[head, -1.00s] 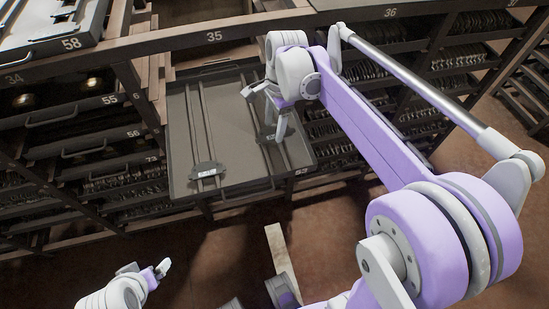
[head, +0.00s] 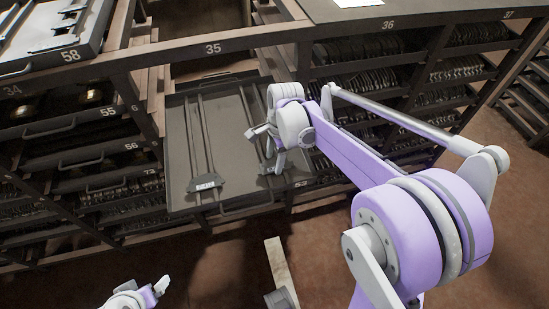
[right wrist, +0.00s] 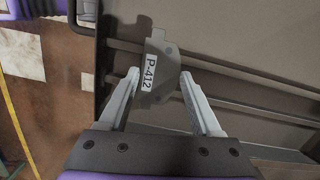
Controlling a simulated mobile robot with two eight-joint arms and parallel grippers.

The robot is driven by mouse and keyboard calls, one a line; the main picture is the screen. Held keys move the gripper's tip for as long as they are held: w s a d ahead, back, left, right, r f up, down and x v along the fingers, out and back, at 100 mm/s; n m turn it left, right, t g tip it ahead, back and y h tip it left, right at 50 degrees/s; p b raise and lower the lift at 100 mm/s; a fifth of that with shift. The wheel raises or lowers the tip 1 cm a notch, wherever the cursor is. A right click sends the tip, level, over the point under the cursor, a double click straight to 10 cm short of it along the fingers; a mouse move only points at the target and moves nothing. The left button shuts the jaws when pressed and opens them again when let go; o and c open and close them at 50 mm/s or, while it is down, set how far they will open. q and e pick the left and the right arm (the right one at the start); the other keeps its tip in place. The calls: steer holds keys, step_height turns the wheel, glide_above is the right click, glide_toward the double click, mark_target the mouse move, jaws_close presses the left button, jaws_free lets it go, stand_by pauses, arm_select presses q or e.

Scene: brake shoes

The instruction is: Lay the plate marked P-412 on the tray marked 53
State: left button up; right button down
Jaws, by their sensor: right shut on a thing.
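The tray (head: 235,120) is a grey pulled-out drawer with thin rails along it; the number 53 shows on the frame by its front right corner. My right gripper (head: 272,150) is over the right part of this tray. In the right wrist view it is shut on the grey plate (right wrist: 160,62), whose white label reads P-412. I cannot tell whether the plate touches the tray. Another small plate (head: 207,185) with a white label, too small to read, lies on the rails at the tray's front left. My left gripper (head: 160,286) is low, near the bottom edge, away from the tray.
A rack (head: 150,60) with numbered shelves surrounds the tray. Drawers 55 (head: 60,128) and 56 are at left, and shelves of metal parts (head: 460,70) at right. A tray marked 58 (head: 60,35) sits at the top left. Floor in front is mostly clear.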

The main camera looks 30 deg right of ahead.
steer(key=shift+f, duration=0.1)
steer(key=shift+c, duration=0.3)
jaws_free()
step_height(320, 180, up, 12)
steer(key=d+p, duration=0.1)
steer(key=s+a+f+n+t, duration=0.1)
steer(key=s+a+f+n, duration=0.1)
steer(key=s+n, duration=0.3)
steer(key=s+a+f+n+t+h, duration=0.1)
steer(key=s+a+f+n+t, duration=0.1)
steer(key=s+f+n, duration=0.3)
steer(key=s+a+f+n+t, duration=0.2)
steer(key=s+a+f+n, duration=0.1)
steer(key=s+n, duration=0.4)
steer(key=shift+a+f+n, duration=0.4)
steer(key=shift+n, duration=0.6)
steer(key=shift+w, duration=0.1)
